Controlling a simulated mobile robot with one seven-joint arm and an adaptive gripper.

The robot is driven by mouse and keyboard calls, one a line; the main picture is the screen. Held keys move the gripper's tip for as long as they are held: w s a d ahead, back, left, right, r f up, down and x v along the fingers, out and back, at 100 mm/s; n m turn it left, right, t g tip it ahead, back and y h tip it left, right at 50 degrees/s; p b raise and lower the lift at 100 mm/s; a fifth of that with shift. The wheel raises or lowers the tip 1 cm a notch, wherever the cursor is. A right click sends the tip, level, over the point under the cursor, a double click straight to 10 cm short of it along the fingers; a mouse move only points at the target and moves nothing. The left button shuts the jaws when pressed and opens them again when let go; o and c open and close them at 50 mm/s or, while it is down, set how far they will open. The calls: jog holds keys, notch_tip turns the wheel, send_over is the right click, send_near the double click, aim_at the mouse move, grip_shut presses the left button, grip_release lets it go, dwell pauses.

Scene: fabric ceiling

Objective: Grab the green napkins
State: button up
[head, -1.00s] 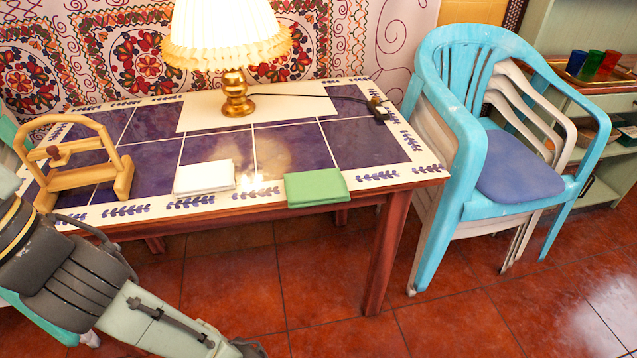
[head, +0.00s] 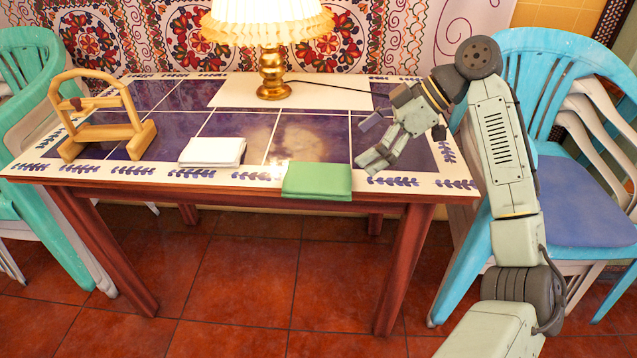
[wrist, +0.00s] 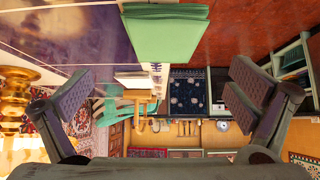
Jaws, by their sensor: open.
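The green napkins (head: 317,180) lie as a flat folded stack on the front edge of the table (head: 255,178). My gripper (head: 370,142) is above the table's right part, to the right of the napkins and apart from them. In the wrist view the green napkins (wrist: 166,35) show at the top centre, beyond the two fingers. The fingers of my gripper (wrist: 158,90) are spread wide with nothing between them.
White napkins (head: 212,151) lie left of the green ones. A wooden holder (head: 95,125) stands at the table's left, and a brass lamp (head: 272,75) at the back. Blue stacked chairs (head: 570,190) stand close on the right, behind my arm.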

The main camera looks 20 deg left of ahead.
aim_at(323, 177)
jog(key=x, duration=0.3)
jog(key=p+x, duration=0.1)
jog(key=x, duration=0.6)
jog(key=shift+s+a+f, duration=0.1)
jog(key=shift+s, duration=0.2)
jog(key=c, duration=1)
